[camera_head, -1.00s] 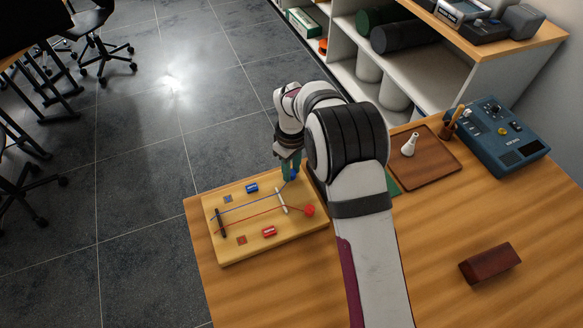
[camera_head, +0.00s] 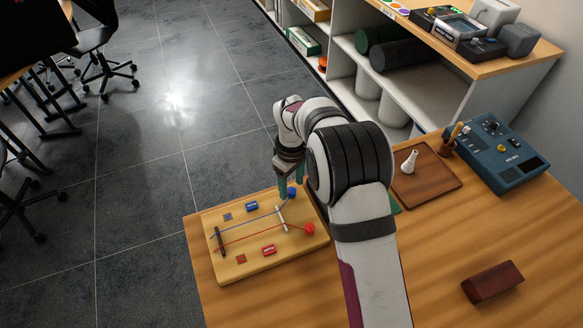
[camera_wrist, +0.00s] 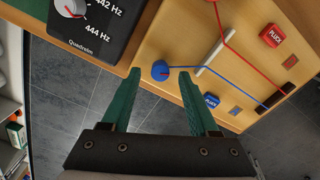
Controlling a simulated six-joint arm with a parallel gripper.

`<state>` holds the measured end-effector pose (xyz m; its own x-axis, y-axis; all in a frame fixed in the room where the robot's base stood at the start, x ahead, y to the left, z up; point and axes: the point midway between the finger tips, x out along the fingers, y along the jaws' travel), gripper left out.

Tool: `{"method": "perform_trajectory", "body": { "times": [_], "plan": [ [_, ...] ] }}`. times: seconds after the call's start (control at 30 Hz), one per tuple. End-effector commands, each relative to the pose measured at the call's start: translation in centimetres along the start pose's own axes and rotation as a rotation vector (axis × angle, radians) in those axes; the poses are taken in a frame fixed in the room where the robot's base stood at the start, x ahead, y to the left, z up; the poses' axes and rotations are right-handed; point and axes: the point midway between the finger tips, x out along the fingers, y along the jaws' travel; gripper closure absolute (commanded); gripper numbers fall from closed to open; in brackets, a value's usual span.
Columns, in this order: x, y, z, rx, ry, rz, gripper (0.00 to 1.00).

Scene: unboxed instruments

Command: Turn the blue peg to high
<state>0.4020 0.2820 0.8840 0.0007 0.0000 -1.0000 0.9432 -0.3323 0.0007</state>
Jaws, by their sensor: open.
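The blue peg (camera_head: 291,192) is a round knob at the back right of a wooden board (camera_head: 262,266). A blue string runs from it. My gripper (camera_wrist: 158,72) is open with green fingers and holds nothing. In the head view my gripper (camera_head: 290,188) hangs at the board's back edge, close to the peg. Whether a finger touches the peg cannot be told. I see no readable high mark beside the peg.
A red peg (camera_head: 309,229), a red block (camera_head: 268,250) and a blue block (camera_head: 252,206) sit on the board. A black tuner box (camera_wrist: 95,30) lies near the fingers. A brown tray (camera_head: 432,182), blue device (camera_head: 497,150) and dark red block (camera_head: 492,282) stand farther right.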

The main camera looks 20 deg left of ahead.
Motion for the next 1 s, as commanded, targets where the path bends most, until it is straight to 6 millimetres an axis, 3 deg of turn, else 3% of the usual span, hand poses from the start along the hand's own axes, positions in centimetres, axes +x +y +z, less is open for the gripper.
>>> {"method": "perform_trajectory", "body": {
  "times": [0.3,0.43,0.6,1.0],
  "plan": [
    [-9.8,0.1,-0.1,0.000,0.005,0.004,0.40],
    [-12.6,0.0,-0.1,0.000,0.003,0.002,0.40],
    [-14.2,0.0,0.0,0.000,0.001,0.001,0.40],
    [-14.3,0.0,0.0,0.000,0.001,0.000,0.40]
  ]
}}
